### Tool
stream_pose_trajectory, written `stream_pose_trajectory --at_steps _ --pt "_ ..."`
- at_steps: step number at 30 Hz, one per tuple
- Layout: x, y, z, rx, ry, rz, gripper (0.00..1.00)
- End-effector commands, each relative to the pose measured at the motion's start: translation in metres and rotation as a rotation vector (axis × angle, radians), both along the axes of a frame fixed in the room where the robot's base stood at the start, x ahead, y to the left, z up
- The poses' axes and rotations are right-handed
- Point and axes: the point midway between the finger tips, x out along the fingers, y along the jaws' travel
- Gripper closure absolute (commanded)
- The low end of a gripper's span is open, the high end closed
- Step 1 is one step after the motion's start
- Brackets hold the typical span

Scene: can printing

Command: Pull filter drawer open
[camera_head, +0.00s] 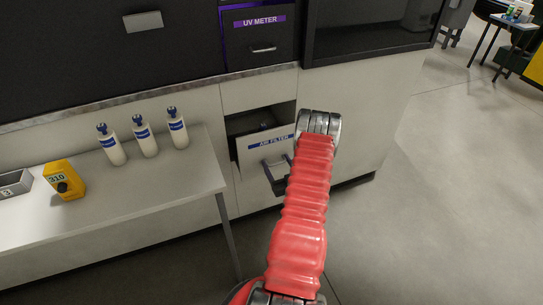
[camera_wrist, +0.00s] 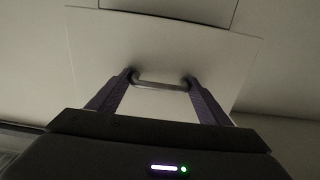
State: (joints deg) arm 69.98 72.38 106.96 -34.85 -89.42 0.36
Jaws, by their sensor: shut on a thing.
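A white table (camera_head: 150,192) stands to the left, close to the drawer, with three white bottles, a yellow device (camera_head: 63,180) and a grey box (camera_head: 14,184). The UV METER drawer (camera_head: 262,42) is above. Open floor (camera_head: 420,220) lies to the right.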

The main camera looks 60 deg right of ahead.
Motion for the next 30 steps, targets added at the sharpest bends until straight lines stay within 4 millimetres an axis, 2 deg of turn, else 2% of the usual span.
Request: stream_pose_trajectory --at_steps 1,6,13,19,30 --pt "-0.010 0.005 0.000 0.003 0.000 -0.005 0.69" --pt "-0.035 0.023 0.000 0.003 0.000 -0.004 0.69" --pt "-0.059 0.039 0.000 0.002 -0.001 -0.005 0.69" --pt "-0.069 0.046 0.000 0.001 -0.001 -0.004 0.69" --pt "-0.070 0.047 0.000 0.001 -0.001 -0.003 0.69"
